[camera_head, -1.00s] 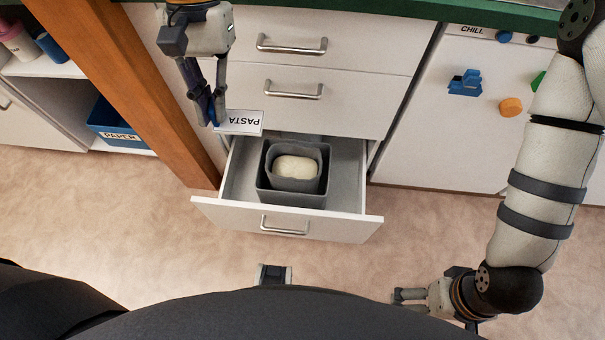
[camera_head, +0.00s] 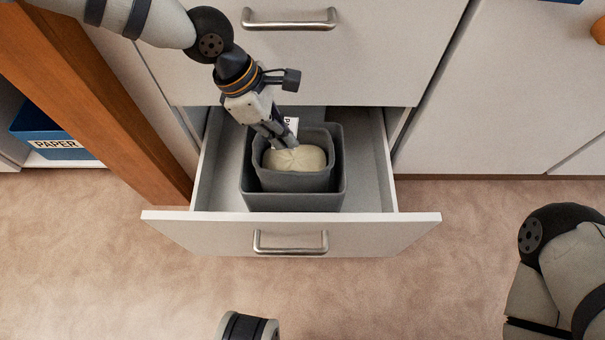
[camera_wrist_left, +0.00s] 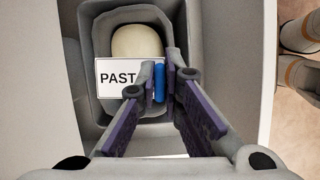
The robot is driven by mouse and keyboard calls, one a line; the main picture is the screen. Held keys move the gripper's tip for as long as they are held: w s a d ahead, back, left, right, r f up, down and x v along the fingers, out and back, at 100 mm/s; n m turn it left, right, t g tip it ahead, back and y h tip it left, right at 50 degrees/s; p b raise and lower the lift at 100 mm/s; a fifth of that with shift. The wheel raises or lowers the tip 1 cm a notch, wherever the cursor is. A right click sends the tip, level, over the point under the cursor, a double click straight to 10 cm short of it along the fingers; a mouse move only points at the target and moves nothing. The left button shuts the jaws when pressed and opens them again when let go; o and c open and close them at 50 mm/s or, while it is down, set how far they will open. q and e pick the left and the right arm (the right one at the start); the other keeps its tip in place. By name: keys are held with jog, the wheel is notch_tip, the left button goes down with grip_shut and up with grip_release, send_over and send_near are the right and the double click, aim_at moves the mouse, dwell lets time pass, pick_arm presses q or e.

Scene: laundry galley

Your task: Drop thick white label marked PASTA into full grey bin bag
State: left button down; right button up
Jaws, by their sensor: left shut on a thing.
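The white label marked PASTA (camera_wrist_left: 118,76) is held by my left gripper (camera_wrist_left: 165,72), which is shut on it at a blue part along the label's edge. In the head view only a small piece of the label (camera_head: 291,123) shows behind the left gripper (camera_head: 286,140). The label is over the inner grey bin (camera_head: 290,182), with a rounded cream-coloured mass (camera_head: 307,158) inside it. The wrist view shows the label overlapping this mass (camera_wrist_left: 137,40); whether they touch, I cannot tell. No separate grey bag can be made out. My right gripper is out of view.
The inner bin sits in a larger grey bin (camera_head: 292,202) inside the open drawer (camera_head: 366,190). Drawer room is free on both sides. A wooden post (camera_head: 95,100) stands left, with a blue PAPER box (camera_head: 58,148) beyond it.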

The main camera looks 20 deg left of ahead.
pick_arm(q)
jog(key=shift+w+f+n+b, duration=0.2)
jog(key=shift+w+f+b, duration=0.05)
jog(key=shift+f, duration=0.3)
jog(key=shift+w+f+n+b, duration=0.2)
jog(key=shift+w+f, duration=0.05)
jog(key=shift+f, duration=0.25)
notch_tip(320, 180, down, 5)
jog(key=b, duration=0.3)
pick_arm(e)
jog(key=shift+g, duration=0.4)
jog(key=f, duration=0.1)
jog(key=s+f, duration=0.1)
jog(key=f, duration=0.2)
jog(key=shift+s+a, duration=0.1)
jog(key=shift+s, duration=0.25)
pick_arm(q)
jog(key=c, duration=1.7)
grip_release()
jog(key=shift+o, duration=0.2)
jog(key=v, duration=1.2)
jog(key=shift+s, duration=0.25)
jog(key=shift+r, duration=0.1)
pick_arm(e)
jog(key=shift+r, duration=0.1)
